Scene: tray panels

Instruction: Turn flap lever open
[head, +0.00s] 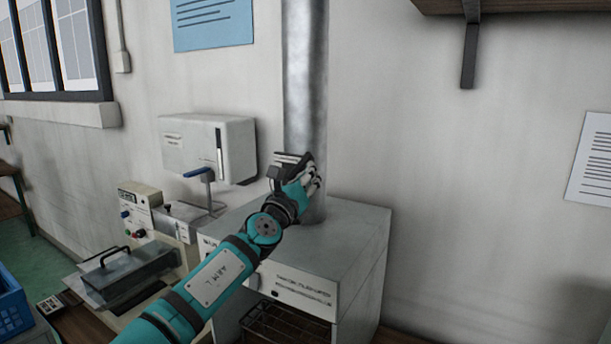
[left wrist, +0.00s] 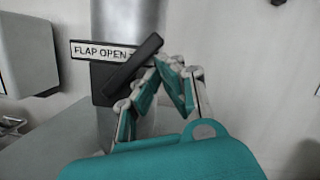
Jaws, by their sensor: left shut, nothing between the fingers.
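The flap lever (left wrist: 134,70) is a dark bar in front of the grey metal duct (head: 305,75). In the left wrist view it slants from lower left to upper right. A white label (left wrist: 98,53) reading "FLAP OPEN" sits left of it, its right end hidden by the lever. My left gripper (left wrist: 166,64) is shut with nothing between its fingers. Its fingertips are close to the lever's upper right end; I cannot tell whether they touch. In the head view the left gripper (head: 313,180) is in front of the duct's lower part and the lever is hard to make out.
The duct rises from a grey oven-like cabinet (head: 360,235). A white wall box (head: 200,145) hangs left of the duct. A machine with a blue-handled lever (head: 200,172) and a dark lidded tray (head: 130,272) stand at left. A shelf bracket (head: 469,50) is upper right.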

